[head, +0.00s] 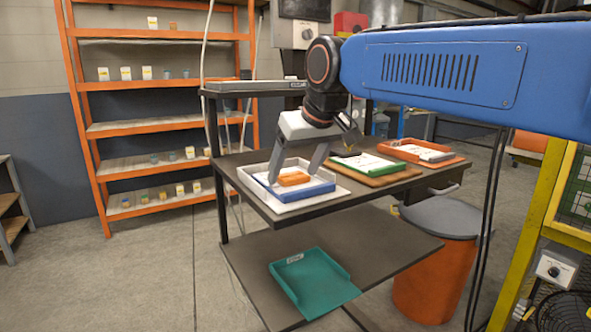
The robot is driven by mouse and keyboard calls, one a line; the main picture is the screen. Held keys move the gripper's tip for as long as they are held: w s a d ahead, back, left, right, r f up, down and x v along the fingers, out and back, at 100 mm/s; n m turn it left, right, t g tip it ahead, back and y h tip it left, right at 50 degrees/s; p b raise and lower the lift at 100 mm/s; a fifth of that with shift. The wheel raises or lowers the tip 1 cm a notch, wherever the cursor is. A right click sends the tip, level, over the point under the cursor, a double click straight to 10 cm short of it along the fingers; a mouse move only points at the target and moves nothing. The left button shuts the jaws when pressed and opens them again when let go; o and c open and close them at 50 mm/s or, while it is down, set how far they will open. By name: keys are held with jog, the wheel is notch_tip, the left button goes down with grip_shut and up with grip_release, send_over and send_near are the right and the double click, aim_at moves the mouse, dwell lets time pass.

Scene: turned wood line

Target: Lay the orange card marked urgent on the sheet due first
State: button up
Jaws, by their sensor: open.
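An orange card (294,178) lies on a white sheet in a blue-fronted tray (308,191) at the left end of the dark upper tabletop. Any writing on the card is too small to read. My gripper (292,179) points down into this tray, open, with one finger on each side of the card. I cannot tell whether the fingers touch it. A green tray (370,168) and a red-orange tray (455,160) with white sheets stand further right. Due dates on the sheets are not legible.
A teal tray (312,292) sits on the lower shelf (250,265). An orange bin with a grey lid (437,255) stands right of the table. Orange shelving (140,128) is at the back left, and a yellow frame (535,240) at the right. Floor at left is free.

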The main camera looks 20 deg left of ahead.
jog(key=v, duration=1.2)
jog(key=shift+d, duration=0.1)
jog(key=s+d+f+m+h, duration=0.15)
jog(key=d+f, duration=0.35)
jog(key=d, duration=0.5)
jog(key=d+f+m+t, duration=0.1)
jog(key=d+f+m, duration=0.1)
jog(key=d+f, duration=0.5)
jog(key=s+d+f+m+h, duration=0.15)
jog(key=d+f, duration=0.25)
jog(key=d, duration=0.8)
jog(key=s+d+f+m+h, duration=0.1)
jog(key=s+d+f+m, duration=0.1)
jog(key=s+d+f, duration=0.5)
jog(key=s+d+f+m+h, duration=0.1)
jog(key=s+d+f+m, duration=0.2)
jog(key=s+d+f, duration=0.4)
notch_tip(320, 180, down, 7)
jog(key=shift+d+f, duration=0.1)
jog(key=shift+d, duration=0.85)
jog(key=shift+c, duration=0.6)
